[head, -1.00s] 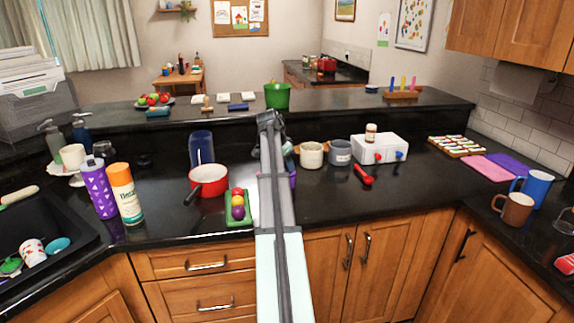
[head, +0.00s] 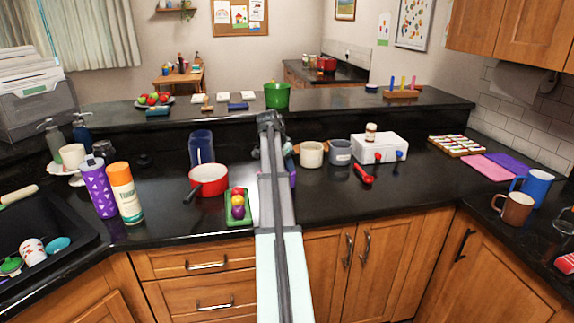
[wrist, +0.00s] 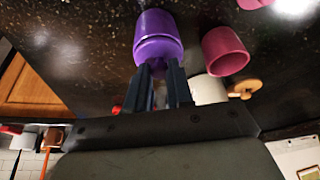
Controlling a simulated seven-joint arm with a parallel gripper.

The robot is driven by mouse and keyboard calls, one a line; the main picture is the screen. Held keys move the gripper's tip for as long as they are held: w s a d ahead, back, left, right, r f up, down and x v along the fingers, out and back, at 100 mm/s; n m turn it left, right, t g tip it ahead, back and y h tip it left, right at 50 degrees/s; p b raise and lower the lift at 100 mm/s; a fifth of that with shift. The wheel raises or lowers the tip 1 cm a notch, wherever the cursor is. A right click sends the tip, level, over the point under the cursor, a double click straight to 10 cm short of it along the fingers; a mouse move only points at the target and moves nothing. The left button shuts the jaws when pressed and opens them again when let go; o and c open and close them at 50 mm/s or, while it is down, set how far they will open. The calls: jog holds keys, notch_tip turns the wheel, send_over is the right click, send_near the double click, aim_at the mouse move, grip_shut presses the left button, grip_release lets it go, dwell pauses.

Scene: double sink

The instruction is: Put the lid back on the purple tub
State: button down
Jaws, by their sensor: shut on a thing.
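The purple tub (wrist: 155,22) stands on the dark counter in the wrist view, just beyond my fingertips. A wider purple disc, the lid (wrist: 158,52), shows at the tub's end nearest my gripper (wrist: 160,70), which is shut on it. The lid is lined up with the tub; I cannot tell whether it is seated or slightly apart. In the head view, my arm hides most of the tub, and a sliver of purple (head: 292,179) shows to its right. My gripper (head: 268,120) is mostly hidden there too.
A maroon cup (wrist: 226,50) and a cream mug (wrist: 208,90) stand close beside the tub. A green tray with balls (head: 239,222) and a red pot (head: 209,177) are left of my arm. The counter front to the right of my arm is clear.

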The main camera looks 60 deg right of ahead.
dwell(0.4)
jog(key=c, duration=0.9)
grip_release()
jog(key=shift+o, duration=0.2)
jog(key=o, duration=0.4)
jog(key=shift+r, duration=3.5)
grip_shut()
